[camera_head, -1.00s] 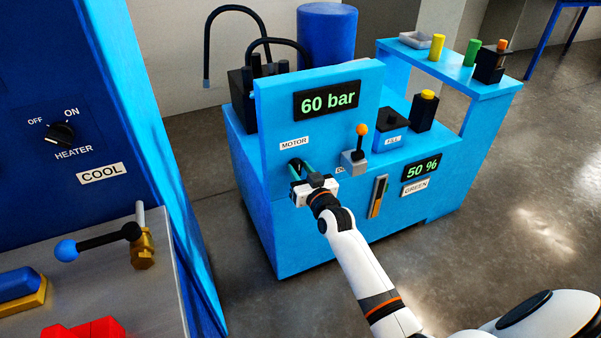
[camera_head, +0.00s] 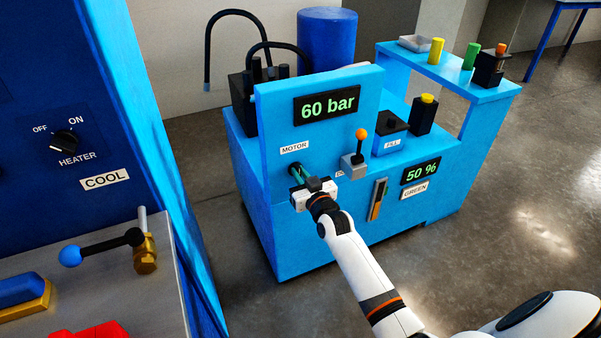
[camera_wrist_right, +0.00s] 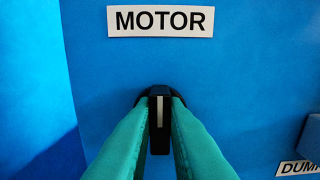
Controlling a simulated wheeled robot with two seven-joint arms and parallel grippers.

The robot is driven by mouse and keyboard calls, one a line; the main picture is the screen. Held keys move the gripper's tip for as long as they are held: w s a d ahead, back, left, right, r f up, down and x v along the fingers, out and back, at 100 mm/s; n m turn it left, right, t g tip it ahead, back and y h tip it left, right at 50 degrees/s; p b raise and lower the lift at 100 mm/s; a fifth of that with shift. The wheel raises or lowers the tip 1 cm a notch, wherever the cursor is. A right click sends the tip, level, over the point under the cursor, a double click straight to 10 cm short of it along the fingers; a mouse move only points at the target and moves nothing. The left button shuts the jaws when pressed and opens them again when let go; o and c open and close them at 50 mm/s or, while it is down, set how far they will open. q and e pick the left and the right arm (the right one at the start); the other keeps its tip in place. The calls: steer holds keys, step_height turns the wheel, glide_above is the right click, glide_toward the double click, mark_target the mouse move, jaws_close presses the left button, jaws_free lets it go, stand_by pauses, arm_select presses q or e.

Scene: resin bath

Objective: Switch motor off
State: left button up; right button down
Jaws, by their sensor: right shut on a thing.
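The motor switch (camera_wrist_right: 160,112) is a black knob with a pale line, on the blue machine front below the MOTOR label (camera_wrist_right: 160,21). In the right wrist view its pale line stands upright. My right gripper (camera_wrist_right: 160,108) has its two green fingers shut on the knob, one on each side. In the head view the right gripper (camera_head: 298,172) is at the blue panel under the MOTOR label (camera_head: 294,148), and its fingers and wrist hide most of the knob. The display (camera_head: 327,104) above reads 60 bar. My left gripper is not in view.
A lever with an orange ball (camera_head: 361,134) stands just right of the gripper. Further right are the FILL box (camera_head: 390,136), a yellow button (camera_head: 427,99) and a 50 % display (camera_head: 421,171). A HEATER knob (camera_head: 63,141) and a blue-balled valve lever (camera_head: 105,246) are at left.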

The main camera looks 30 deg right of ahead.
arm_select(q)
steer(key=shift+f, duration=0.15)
arm_select(e)
steer(key=c, duration=1.5)
jaws_free()
steer(key=shift+o, duration=0.2)
steer(key=shift+s, duration=0.1)
